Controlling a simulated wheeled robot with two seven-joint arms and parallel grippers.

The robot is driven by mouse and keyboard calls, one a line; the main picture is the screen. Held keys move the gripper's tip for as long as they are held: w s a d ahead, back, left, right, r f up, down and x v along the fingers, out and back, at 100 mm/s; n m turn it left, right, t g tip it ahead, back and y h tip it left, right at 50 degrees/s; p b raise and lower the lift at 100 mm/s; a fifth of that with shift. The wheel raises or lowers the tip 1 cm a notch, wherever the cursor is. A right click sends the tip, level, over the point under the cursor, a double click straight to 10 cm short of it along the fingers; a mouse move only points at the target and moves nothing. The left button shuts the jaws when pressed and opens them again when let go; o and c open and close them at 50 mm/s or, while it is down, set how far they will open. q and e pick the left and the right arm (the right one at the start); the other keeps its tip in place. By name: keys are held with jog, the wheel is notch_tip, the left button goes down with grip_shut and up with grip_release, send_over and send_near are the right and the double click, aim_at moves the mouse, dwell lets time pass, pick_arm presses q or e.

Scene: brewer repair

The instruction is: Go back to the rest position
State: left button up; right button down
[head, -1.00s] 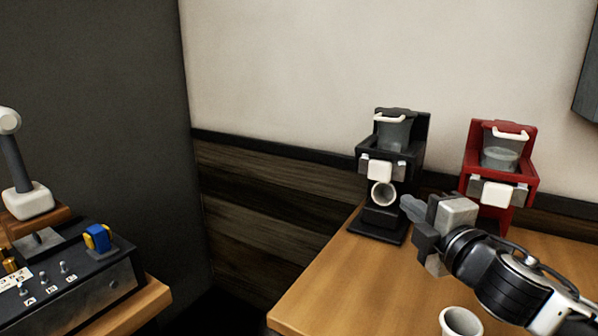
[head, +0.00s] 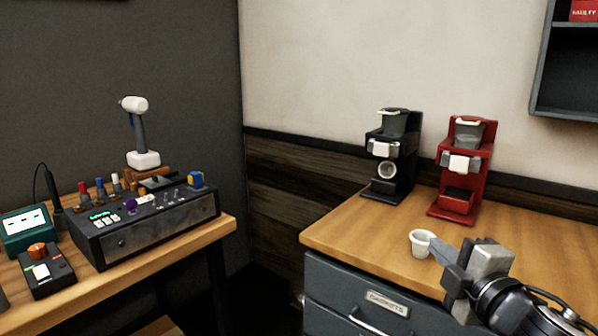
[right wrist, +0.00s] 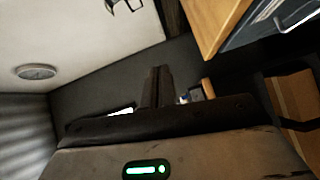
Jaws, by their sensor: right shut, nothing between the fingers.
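My right gripper (head: 447,262) is shut and empty at the lower right of the head view, above the right wooden counter (head: 340,236) and close to a white cup (head: 421,243). In the picture its fingertips lie just right of the cup; I cannot tell whether they touch. In the right wrist view the closed fingers (right wrist: 157,84) point up at the middle, with nothing between them. A black brewer (head: 390,155) and a red brewer (head: 463,168) stand at the back of the counter. My left gripper is not in view.
A left workbench (head: 150,262) holds a black control box (head: 150,235), a white-headed tool (head: 136,130) on a stand, and a green meter (head: 27,230). A drawer (head: 375,310) labelled GASKETS is under the right counter. A shelf (head: 562,95) hangs at upper right. A dark gap separates the benches.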

jog(key=s+a+f+m+g, duration=0.3)
jog(key=s+f+m, duration=0.5)
jog(key=f, duration=0.7)
jog(key=s+a+f+m+g, duration=0.3)
jog(key=s+a+f+m, duration=0.2)
jog(key=s+f+m, duration=0.3)
jog(key=s+f, duration=0.4)
jog(key=f, duration=0.3)
jog(key=shift+a, duration=0.35)
